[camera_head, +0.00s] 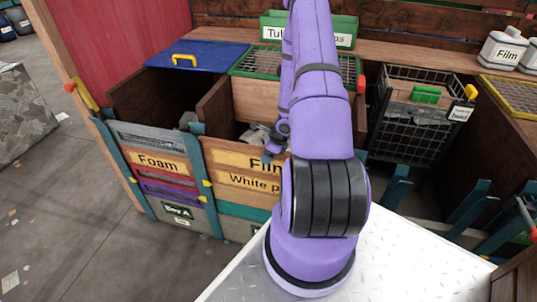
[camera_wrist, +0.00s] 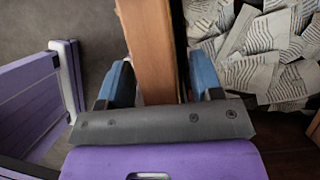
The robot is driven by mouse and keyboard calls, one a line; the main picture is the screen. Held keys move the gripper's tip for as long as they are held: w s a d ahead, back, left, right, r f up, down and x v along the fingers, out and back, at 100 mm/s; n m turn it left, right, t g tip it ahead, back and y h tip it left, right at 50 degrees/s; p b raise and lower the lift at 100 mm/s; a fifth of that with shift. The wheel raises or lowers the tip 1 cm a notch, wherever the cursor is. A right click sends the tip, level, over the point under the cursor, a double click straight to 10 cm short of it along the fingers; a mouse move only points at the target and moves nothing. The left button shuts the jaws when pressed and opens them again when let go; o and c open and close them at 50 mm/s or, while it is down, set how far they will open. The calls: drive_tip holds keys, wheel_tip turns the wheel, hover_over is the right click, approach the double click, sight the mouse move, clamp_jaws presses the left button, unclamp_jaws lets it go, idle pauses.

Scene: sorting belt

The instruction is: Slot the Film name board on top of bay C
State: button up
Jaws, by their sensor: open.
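The Film name board (camera_head: 235,158) is a pale wooden board with dark letters, partly covered by my arm in the head view. It is at the top of the front of the middle bay, above a board starting "White p" (camera_head: 235,181). No letter C is readable, so I cannot tell which bay is C. My gripper (camera_wrist: 160,78) is open, with blue fingers on either side of a brown wooden piece (camera_wrist: 151,40) seen edge-on. I cannot tell whether that piece is the name board or the bay front. In the head view my arm hides most of the gripper.
Pale ridged scraps (camera_wrist: 265,55) lie right of the fingers. A black wire crate (camera_head: 410,130) stands at right. A green tub (camera_head: 343,31) and white Film bottles (camera_head: 502,50) stand on the back shelf.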

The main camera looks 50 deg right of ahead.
drive_tip(key=shift+c, duration=0.4)
clamp_jaws()
drive_tip(key=c, duration=0.6)
unclamp_jaws()
clamp_jaws()
wheel_tip(320, 180, up, 20)
